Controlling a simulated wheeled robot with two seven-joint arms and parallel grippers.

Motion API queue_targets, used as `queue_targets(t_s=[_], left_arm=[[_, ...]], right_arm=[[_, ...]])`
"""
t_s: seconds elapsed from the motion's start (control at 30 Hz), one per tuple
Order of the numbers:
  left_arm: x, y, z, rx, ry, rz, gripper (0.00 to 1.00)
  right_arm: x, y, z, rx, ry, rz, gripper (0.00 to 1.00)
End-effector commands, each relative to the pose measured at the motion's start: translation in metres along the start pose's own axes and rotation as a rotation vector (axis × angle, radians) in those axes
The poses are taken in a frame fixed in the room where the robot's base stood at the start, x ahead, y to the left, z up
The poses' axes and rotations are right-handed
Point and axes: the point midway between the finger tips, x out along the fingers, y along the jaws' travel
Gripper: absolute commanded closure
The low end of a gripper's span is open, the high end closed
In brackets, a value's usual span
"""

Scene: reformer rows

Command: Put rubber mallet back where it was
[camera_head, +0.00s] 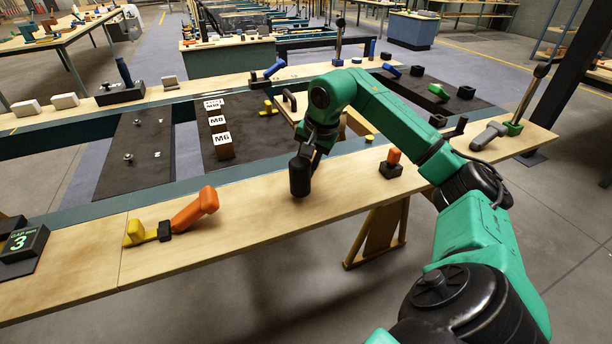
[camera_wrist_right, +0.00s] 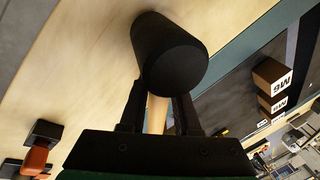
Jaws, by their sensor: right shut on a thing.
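The rubber mallet has a black cylindrical head (camera_head: 299,175) and a light wooden handle (camera_wrist_right: 156,115). My right gripper (camera_head: 306,150) is shut on the handle close below the head; its two black fingers flank the handle in the right wrist view (camera_wrist_right: 158,108). The head hangs over the front wooden bench plank (camera_head: 250,210) in the head view. I cannot tell whether it touches the plank. Most of the handle is hidden by the gripper and arm. My left gripper is not in view.
An orange-handled tool (camera_head: 195,210) with a yellow end lies left on the plank. A black block with an orange knob (camera_head: 391,164) stands right. Behind are blocks marked M6 (camera_head: 222,147) and M8 on a dark mat. Bare plank lies around the mallet head.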

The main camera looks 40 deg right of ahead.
Motion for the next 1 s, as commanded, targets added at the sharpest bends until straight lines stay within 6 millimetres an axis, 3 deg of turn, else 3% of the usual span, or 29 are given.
queue_targets(t_s=[0.1, 0.4, 0.43, 0.5, 0.87, 1.0], left_arm=[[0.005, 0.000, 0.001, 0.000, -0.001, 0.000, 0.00], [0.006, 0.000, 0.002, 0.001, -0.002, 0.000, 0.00], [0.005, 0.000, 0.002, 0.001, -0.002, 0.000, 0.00], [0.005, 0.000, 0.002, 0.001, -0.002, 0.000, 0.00], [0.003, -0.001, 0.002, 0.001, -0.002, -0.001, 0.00], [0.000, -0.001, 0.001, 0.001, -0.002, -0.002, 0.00]], right_arm=[[0.016, 0.005, 0.002, 0.000, 0.000, -0.001, 1.00], [0.018, 0.005, 0.002, 0.000, 0.001, -0.003, 1.00], [0.018, 0.005, 0.002, 0.000, 0.000, -0.001, 0.62], [0.018, 0.005, 0.002, 0.000, 0.000, -0.001, 0.40], [0.012, 0.004, 0.002, -0.001, 0.001, -0.001, 0.40], [-0.014, 0.004, 0.001, -0.002, 0.004, -0.003, 0.40]])
